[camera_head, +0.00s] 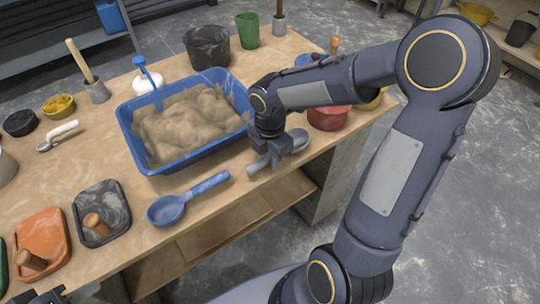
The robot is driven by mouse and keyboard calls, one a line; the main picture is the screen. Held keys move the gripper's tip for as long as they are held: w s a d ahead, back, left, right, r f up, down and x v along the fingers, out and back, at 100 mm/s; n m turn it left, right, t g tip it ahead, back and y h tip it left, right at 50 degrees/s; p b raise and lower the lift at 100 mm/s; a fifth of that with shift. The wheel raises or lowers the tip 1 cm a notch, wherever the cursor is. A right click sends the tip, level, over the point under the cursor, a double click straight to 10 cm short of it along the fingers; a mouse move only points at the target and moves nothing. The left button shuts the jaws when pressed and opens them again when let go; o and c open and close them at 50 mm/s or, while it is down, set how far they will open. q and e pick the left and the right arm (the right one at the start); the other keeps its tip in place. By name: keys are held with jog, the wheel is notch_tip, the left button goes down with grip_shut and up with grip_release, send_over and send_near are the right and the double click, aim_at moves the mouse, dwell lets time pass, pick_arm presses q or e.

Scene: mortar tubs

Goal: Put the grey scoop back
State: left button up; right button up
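The grey scoop (297,141) is at the front right of the blue tub (127,117), by the table's front edge. Its bowl points right and its handle sticks out to the left of my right gripper (276,161). The fingers are around the scoop's handle and appear closed on it. I cannot tell whether the scoop touches the table. Only a dark bit of my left gripper (48,297) shows at the bottom left corner; its fingers cannot be made out.
Mortar (190,120) fills the tub. A blue scoop (185,198) lies in front of it. Grey (115,205) and orange (55,235) floats lie front left. A red container (328,119) stands to the right, partly behind my arm. A black bucket (208,48) and green cup (247,30) stand behind.

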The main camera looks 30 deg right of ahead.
jog(key=o, duration=0.4)
jog(key=shift+c, duration=0.2)
jog(key=shift+r, duration=0.1)
notch_tip(320, 180, up, 7)
jog(key=shift+p, duration=0.6)
jog(key=shift+r, duration=0.35)
jog(key=shift+s+r, duration=0.1)
jog(key=s+a+r+m+t+y+p, duration=0.2)
jog(key=s+m, duration=0.5)
jog(key=m, duration=0.4)
jog(key=s+a+r+m+t+y+p, duration=0.1)
jog(key=s+r+m+t+p, duration=0.1)
jog(key=s+r+m, duration=0.3)
jog(key=s+m+t, duration=0.1)
jog(key=s+m, duration=0.2)
jog(key=m, duration=0.3)
jog(key=shift+s+a+r+t+y+p, duration=0.15)
jog(key=shift+a+t+y+p, duration=0.15)
jog(key=shift+a+y, duration=0.1)
